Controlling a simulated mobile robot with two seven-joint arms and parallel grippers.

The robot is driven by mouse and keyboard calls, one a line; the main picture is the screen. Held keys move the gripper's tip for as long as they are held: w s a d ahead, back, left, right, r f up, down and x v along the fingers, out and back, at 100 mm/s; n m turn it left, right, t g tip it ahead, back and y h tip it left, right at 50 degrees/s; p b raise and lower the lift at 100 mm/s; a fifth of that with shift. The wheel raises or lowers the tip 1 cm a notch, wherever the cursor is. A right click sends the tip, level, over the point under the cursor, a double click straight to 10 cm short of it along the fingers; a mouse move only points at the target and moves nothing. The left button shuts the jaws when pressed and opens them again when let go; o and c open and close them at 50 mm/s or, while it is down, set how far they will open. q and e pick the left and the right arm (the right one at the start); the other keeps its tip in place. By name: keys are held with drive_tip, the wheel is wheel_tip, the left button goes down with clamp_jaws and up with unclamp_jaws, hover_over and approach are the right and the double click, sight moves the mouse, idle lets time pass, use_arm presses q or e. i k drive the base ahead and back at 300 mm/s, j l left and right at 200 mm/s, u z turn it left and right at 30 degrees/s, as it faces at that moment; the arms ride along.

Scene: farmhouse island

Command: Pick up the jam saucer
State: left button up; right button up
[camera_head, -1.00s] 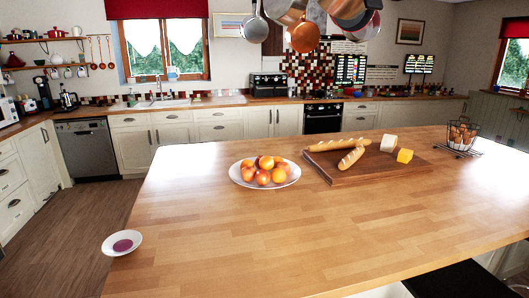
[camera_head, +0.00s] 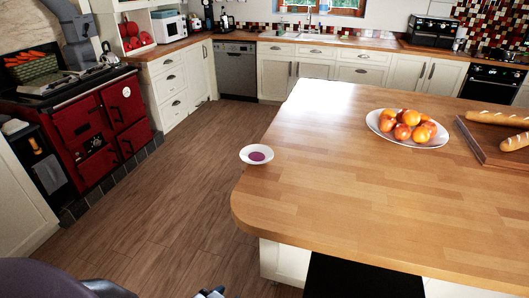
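The jam saucer (camera_head: 247,152) is a small white round dish with a dark purple patch of jam in its middle. It sits at the left edge of the wooden island top (camera_head: 330,200), near the front left corner, and seems to reach slightly past the edge. Nothing touches it. Part of my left arm shows at the bottom left. A small grey piece, seemingly of my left gripper (camera_head: 210,293), just enters at the bottom edge, well below the saucer; its fingers are cut off. My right gripper is out of view.
A white platter (camera_head: 440,141) of peaches stands on the island, with a wooden board (camera_head: 478,148) holding bread to its right. A black seat (camera_head: 362,277) is at the front. A red range cooker (camera_head: 100,125) stands far left. Open wooden floor lies left of the island.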

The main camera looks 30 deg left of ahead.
sight(256, 154)
drive_tip(key=k+j, duration=0.1)
drive_tip(key=j, duration=0.25)
drive_tip(key=k+j, duration=0.1)
drive_tip(key=j, duration=1.1)
drive_tip(key=i+j, duration=0.15)
drive_tip(key=j, duration=0.25)
drive_tip(key=i+j+z, duration=0.1)
drive_tip(key=j, duration=0.3)
drive_tip(key=i, duration=0.1)
